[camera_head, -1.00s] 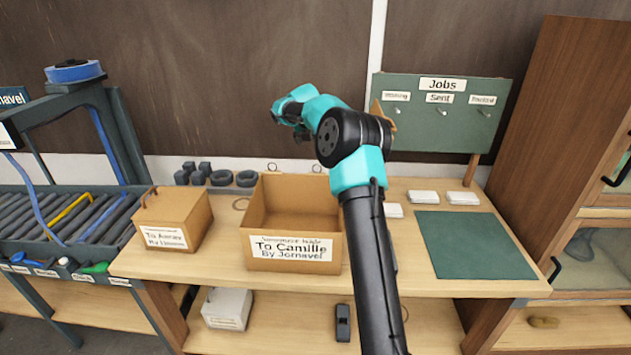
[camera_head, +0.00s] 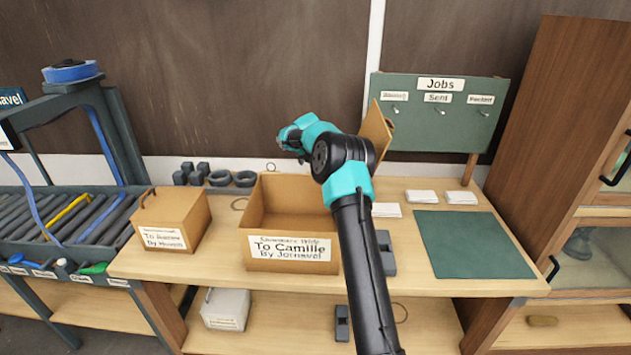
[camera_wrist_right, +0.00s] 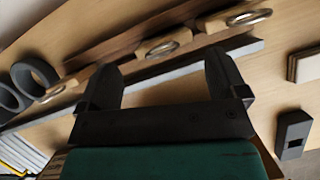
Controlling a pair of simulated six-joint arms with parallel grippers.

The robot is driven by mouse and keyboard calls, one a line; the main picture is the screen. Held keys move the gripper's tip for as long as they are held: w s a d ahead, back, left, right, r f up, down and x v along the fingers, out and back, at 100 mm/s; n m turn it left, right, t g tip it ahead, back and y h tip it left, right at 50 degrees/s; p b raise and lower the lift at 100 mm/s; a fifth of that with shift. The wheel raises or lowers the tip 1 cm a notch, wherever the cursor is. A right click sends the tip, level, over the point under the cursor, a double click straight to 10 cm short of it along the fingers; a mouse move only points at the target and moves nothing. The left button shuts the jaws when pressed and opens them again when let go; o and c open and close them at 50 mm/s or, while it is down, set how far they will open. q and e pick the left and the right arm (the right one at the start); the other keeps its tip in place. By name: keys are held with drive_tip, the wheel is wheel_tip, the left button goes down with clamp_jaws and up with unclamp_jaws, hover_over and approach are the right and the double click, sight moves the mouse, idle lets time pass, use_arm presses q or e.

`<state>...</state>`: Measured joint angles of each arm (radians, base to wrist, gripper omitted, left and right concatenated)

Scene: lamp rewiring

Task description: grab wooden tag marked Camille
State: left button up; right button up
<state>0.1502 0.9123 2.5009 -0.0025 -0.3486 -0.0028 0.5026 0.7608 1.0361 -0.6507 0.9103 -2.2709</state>
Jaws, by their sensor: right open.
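Several wooden tags with metal rings lie along a narrow rail in the right wrist view. One tag (camera_wrist_right: 165,47) is in front of my open right gripper (camera_wrist_right: 162,62), between the fingertips in the picture. Another tag (camera_wrist_right: 232,20) is to its right, and a third ring (camera_wrist_right: 50,94) shows at the left. I cannot read a name on any tag, so I cannot tell which is Camille's. In the head view my right arm reaches over the bench to behind the open box; a ring (camera_head: 271,167) shows behind that box. My left gripper is not in view.
The open cardboard box (camera_head: 291,253), labelled "To Camille", stands in front of the gripper. A closed box (camera_head: 172,218) is to its left, with dark rings (camera_head: 244,178) behind. A green mat (camera_head: 473,245) and the Jobs board (camera_head: 440,115) are at the right.

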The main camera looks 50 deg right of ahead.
drive_tip(key=shift+f, duration=0.15)
drive_tip(key=shift+x, duration=2.55)
drive_tip(key=shift+s, duration=0.1)
drive_tip(key=c, duration=0.6)
drive_tip(key=shift+c, duration=0.2)
drive_tip(key=shift+r, duration=0.25)
wheel_tip(320, 180, up, 10)
drive_tip(key=shift+f, duration=0.15)
